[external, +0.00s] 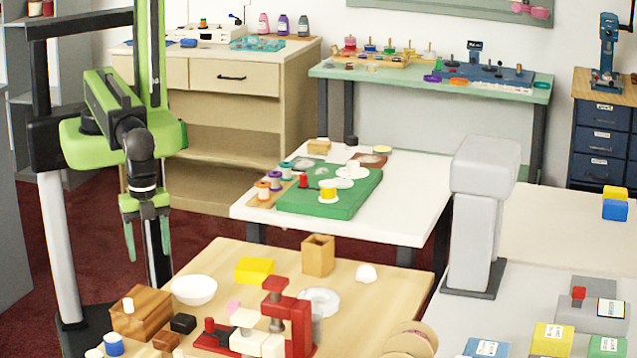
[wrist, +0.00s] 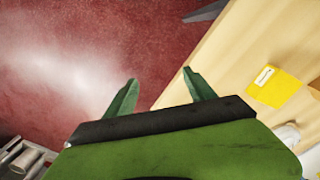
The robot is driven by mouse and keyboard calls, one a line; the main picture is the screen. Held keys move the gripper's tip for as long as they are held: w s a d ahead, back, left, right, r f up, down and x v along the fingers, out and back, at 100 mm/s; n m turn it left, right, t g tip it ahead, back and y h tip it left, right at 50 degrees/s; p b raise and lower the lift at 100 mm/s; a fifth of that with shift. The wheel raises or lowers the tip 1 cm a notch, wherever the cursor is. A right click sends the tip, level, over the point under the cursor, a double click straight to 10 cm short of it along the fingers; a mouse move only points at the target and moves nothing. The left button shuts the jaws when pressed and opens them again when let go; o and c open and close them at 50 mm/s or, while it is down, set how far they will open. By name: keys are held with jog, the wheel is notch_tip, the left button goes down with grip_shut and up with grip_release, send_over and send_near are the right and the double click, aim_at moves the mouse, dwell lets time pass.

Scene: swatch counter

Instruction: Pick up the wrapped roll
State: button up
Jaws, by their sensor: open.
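I cannot pick out with certainty which thing is the wrapped roll. A tan rounded thing (external: 412,338) sits at the near right corner of the wooden table, partly cut by the picture's edge. My gripper (external: 147,240) hangs pointing down with its green fingers apart and empty, left of the wooden table (external: 215,262). In the wrist view my gripper (wrist: 160,78) is open over the red floor, close to the table edge, and nothing is between its fingers.
The wooden table holds a yellow block (external: 254,270), a white bowl (external: 194,290), a wooden box (external: 141,312), a hollow wooden block (external: 318,255) and a red press (external: 285,310). A white table (external: 400,205) with a green board stands behind. Red floor lies between.

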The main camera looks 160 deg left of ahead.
jog(key=o, duration=0.7)
